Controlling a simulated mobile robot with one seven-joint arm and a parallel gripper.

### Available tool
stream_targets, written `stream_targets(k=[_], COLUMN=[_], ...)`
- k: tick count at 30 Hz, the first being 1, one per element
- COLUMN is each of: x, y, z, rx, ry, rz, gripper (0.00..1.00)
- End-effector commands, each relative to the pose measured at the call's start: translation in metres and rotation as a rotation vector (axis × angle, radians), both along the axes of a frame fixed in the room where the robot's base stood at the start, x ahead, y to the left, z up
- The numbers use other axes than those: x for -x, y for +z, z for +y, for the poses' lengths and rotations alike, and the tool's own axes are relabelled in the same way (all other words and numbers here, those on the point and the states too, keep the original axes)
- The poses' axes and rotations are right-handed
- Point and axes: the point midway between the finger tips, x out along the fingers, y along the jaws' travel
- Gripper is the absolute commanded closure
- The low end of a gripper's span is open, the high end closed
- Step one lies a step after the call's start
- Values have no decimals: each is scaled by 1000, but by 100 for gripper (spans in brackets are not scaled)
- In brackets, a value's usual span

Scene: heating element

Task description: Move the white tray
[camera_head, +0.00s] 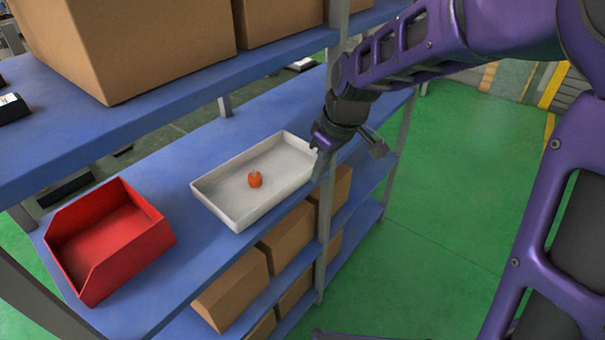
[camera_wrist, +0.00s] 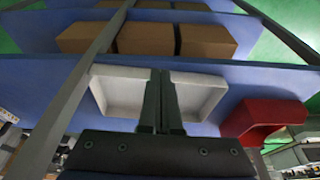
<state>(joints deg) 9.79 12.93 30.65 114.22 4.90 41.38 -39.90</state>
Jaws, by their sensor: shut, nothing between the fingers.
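The white tray (camera_head: 285,160) lies on the blue middle shelf, a shallow rectangular tray with a small orange piece (camera_head: 255,179) inside it. My gripper (camera_head: 318,172) is at the tray's right end, pointing down by its rim; I cannot tell whether it touches. In the wrist view the two fingers (camera_wrist: 161,78) are together, with nothing seen between them, and stand in front of the middle of the tray (camera_wrist: 116,88). The orange piece does not show in the wrist view; the fingers may hide it.
A red bin (camera_head: 110,245) stands left of the tray on the same shelf, with a gap between. An upper shelf with cardboard boxes (camera_head: 125,45) overhangs behind. A grey rack post (camera_head: 328,190) stands close by my gripper. More boxes (camera_head: 230,290) sit below.

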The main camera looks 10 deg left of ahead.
Motion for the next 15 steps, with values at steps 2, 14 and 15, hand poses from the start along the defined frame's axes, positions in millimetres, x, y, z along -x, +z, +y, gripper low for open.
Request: stream_targets(k=[2, 14, 15], x=[-1, -14, -15], y=[-11, -91, -98], z=[3, 23, 24], rx=[0, -2, -2], ry=[1, 1, 1], rz=[4, 2, 2], gripper=[100, 100, 100])
